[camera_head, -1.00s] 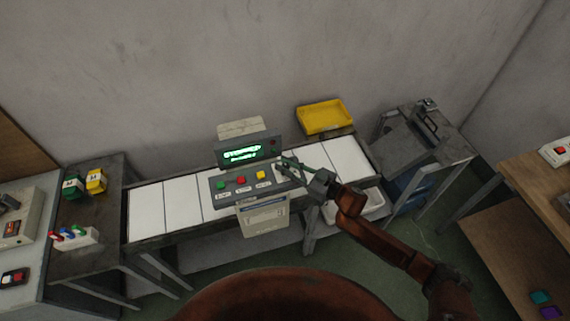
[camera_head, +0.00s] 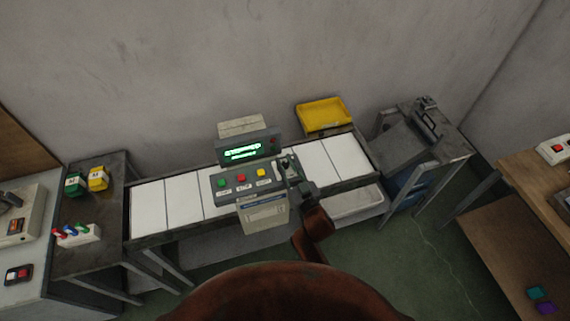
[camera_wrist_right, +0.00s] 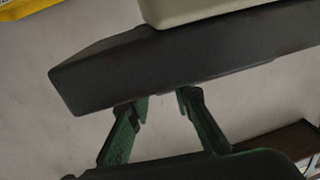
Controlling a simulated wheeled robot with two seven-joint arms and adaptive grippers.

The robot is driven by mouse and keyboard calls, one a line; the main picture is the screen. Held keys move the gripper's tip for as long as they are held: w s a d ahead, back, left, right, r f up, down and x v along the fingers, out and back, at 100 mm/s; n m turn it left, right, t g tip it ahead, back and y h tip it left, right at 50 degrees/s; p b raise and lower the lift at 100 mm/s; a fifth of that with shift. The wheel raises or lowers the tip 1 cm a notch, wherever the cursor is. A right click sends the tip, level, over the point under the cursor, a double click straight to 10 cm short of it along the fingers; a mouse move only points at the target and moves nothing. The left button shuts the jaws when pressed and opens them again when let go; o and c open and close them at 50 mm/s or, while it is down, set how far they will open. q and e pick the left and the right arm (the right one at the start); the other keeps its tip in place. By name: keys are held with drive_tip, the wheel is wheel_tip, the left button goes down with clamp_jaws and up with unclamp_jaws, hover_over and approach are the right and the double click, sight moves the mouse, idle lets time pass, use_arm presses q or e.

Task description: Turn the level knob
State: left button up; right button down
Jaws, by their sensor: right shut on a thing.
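The grey control panel (camera_head: 230,194) sits in front of the conveyor, with green, red and yellow buttons and a lit green display (camera_head: 240,153) behind it. My right gripper (camera_head: 284,163) is at the panel's right end and is shut on the level knob, which its fingers and hand hide. In the right wrist view, the two dark green-tinted fingers (camera_wrist_right: 160,100) stand a little apart in front of a dark housing (camera_wrist_right: 170,65). The knob cannot be made out there. My left gripper is not in view.
White conveyor panels (camera_head: 182,204) run left and right of the control panel. A yellow tray (camera_head: 323,114) stands behind on the right and a white bin (camera_head: 355,203) is below. A dark side table (camera_head: 92,215) holds green and yellow blocks at left.

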drive_tip(key=shift+h, duration=0.3)
drive_tip(key=c, duration=1.7)
unclamp_jaws()
drive_tip(key=v, duration=1.2)
drive_tip(key=shift+s+f, duration=0.1)
